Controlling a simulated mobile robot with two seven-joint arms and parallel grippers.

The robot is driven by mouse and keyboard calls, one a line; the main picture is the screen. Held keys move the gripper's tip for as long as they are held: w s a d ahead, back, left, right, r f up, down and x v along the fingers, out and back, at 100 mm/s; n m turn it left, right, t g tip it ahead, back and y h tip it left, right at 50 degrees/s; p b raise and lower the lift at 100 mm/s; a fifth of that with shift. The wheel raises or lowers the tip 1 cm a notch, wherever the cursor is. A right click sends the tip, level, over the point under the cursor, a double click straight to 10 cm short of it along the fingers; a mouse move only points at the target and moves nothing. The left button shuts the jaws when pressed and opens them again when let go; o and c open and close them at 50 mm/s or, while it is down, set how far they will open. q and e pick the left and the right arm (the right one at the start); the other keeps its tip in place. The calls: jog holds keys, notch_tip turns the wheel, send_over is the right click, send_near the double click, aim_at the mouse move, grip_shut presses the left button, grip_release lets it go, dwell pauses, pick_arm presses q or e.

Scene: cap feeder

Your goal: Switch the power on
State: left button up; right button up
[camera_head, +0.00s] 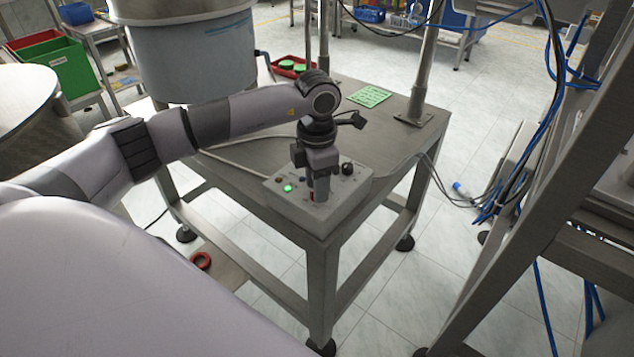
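A grey control box (340,206) sits on the near corner of the metal table. A green light (288,188) glows on its top, with a small red part (311,196) beside the gripper and a black knob (347,169) to the right. My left gripper (320,196) points down over the middle of the box, its fingertips at or just above the panel. The fingers overlap in this view, so their opening is unclear, and they hide part of the panel. I cannot tell whether they touch a switch. My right gripper is not in view.
The metal table (385,148) carries a green sheet (369,96) and a red tray (290,68) behind the arm. A large metal drum (200,60) stands above its back left. A metal frame with blue cables (545,180) rises on the right. A red ring (201,261) lies low at left.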

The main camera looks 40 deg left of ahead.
pick_arm(q)
jog(key=shift+r, duration=3.55)
jog(key=shift+d, duration=0.1)
